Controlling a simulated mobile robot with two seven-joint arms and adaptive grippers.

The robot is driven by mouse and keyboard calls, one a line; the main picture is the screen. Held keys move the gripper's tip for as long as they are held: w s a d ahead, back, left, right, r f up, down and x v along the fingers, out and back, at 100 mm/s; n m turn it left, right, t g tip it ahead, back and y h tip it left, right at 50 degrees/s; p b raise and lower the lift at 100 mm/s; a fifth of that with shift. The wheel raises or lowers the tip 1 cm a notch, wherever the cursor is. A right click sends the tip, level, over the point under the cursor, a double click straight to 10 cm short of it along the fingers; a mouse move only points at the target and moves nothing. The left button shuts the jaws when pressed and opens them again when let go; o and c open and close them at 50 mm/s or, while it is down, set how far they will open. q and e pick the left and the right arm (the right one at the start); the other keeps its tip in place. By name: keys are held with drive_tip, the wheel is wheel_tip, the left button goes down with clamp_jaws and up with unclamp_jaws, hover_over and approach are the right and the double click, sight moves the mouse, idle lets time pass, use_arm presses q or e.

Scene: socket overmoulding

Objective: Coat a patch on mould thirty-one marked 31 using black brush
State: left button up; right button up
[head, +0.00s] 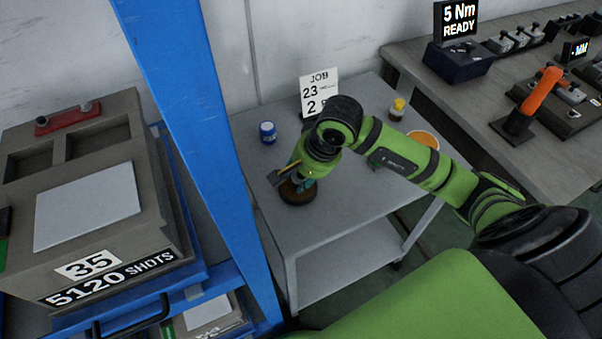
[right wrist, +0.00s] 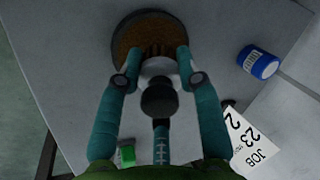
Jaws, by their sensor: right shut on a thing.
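My right gripper (head: 300,184) points down over the grey table and is shut on the black brush. In the right wrist view, the gripper's teal fingers (right wrist: 157,84) close around the brush, which shows a black knob (right wrist: 159,99), a pale collar and brown bristles. The bristles are over a round dark-rimmed dish (right wrist: 118,32) with brown contents; I cannot tell how deep they reach. The dish (head: 298,196) also shows in the head view. No mould marked 31 can be read here; the large grey mould (head: 87,212) at left reads 35. My left gripper is not in view.
A blue jar (head: 267,132), a JOB card (head: 319,93), a yellow-capped bottle (head: 397,109) and an orange-topped dish (head: 424,140) stand on the table. A blue rack post (head: 205,150) rises between table and moulds. A lower mould (head: 208,314) has an unreadable label.

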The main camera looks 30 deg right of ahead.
drive_tip(key=shift+f+b, duration=0.4)
drive_tip(key=shift+b, duration=0.05)
idle(0.3)
drive_tip(key=shift+s+f+b, duration=0.1)
drive_tip(key=shift+f+b, duration=0.05)
drive_tip(key=shift+b, duration=0.2)
idle(1.6)
drive_tip(key=shift+r+p, duration=1.85)
drive_tip(key=shift+r, duration=1.75)
drive_tip(key=s+a+r+n+g+y, duration=0.2)
drive_tip(key=s+a+r+n, duration=0.2)
drive_tip(key=n, duration=0.5)
drive_tip(key=shift+r+n+g, duration=0.3)
drive_tip(key=shift+r+n, duration=0.1)
drive_tip(key=shift+r, duration=0.25)
